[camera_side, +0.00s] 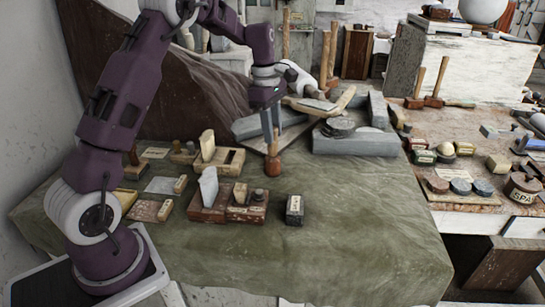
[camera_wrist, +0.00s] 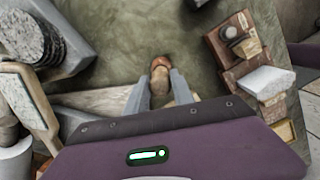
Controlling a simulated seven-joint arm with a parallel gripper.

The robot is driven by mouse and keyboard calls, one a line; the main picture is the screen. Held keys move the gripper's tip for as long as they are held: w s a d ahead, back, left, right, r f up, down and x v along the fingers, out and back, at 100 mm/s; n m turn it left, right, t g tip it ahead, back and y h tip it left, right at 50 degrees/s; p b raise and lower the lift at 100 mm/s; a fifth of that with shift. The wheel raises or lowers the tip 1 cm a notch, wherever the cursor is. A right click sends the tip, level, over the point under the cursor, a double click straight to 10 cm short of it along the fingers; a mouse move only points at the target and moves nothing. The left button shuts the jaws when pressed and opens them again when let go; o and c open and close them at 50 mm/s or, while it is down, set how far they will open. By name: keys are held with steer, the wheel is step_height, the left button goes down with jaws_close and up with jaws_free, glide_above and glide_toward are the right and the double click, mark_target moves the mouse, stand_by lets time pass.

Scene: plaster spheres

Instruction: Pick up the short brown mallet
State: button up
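The short brown mallet (camera_side: 273,165) is directly below my gripper (camera_side: 270,142) in the side view, with its dark reddish-brown head down and its handle up toward the fingers. In the wrist view the mallet's brown end (camera_wrist: 160,63) shows just beyond the fingertips, and a paler wooden part lies between the fingers. My gripper (camera_wrist: 161,77) points down with its two grey fingers apart, one on each side of the mallet. I see no clear contact between fingers and mallet. The fingers partly hide the handle.
Wooden blocks and tools (camera_side: 228,205) stand left of the mallet on the green cloth (camera_side: 340,235). A small dark box (camera_side: 295,210) lies in front. Grey stone slabs (camera_side: 355,143) and stacked discs (camera_side: 338,127) are close on the right.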

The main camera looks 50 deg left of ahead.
jaws_close()
steer(key=shift+r, duration=0.1)
